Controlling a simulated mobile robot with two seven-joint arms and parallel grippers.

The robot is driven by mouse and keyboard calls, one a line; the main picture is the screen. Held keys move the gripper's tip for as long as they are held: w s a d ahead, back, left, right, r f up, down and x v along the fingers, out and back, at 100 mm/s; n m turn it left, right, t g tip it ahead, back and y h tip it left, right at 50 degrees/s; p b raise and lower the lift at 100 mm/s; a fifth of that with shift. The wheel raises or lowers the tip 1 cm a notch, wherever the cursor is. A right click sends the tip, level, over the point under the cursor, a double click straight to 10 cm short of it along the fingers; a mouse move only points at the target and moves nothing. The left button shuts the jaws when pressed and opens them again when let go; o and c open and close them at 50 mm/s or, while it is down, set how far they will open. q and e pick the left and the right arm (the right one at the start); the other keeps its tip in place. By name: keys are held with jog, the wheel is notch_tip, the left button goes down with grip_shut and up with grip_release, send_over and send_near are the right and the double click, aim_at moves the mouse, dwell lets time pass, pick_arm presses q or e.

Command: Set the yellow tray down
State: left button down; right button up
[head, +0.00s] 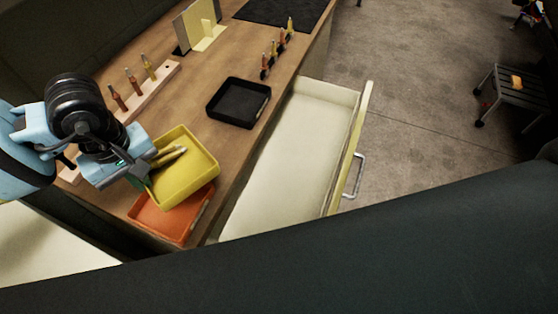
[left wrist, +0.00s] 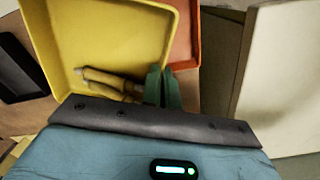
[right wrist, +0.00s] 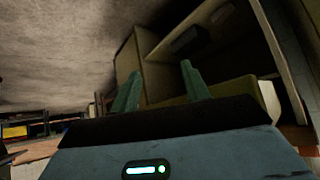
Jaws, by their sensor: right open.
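The yellow tray (head: 200,177) overlaps the orange tray (head: 160,222) at the near end of the wooden worktop; it also fills the upper left of the left wrist view (left wrist: 105,35). Yellowish, tool-like pieces (head: 168,156) lie in it. My left gripper (head: 142,170) has its green fingers (left wrist: 162,88) close together on the tray's rim wall. The tray appears raised over the orange one; whether they touch is unclear. My right gripper (right wrist: 162,88) shows only in the right wrist view, its fingers apart with nothing between them.
A black tray (head: 238,102) stands farther along the worktop (head: 205,92). An open pale drawer (head: 300,145) juts out to its right. A wooden rack (head: 150,95) with several coloured tools is at the left, and more small tools (head: 272,55) stand behind the black tray.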

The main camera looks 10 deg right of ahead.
pick_arm(q)
jog(key=s+a+m, duration=0.1)
jog(key=m, duration=0.1)
jog(key=s+a+m, duration=0.2)
jog(key=m, duration=0.1)
jog(key=shift+s+a+r+m, duration=0.2)
jog(key=shift+a+r+m, duration=0.05)
jog(key=shift+r+m, duration=0.1)
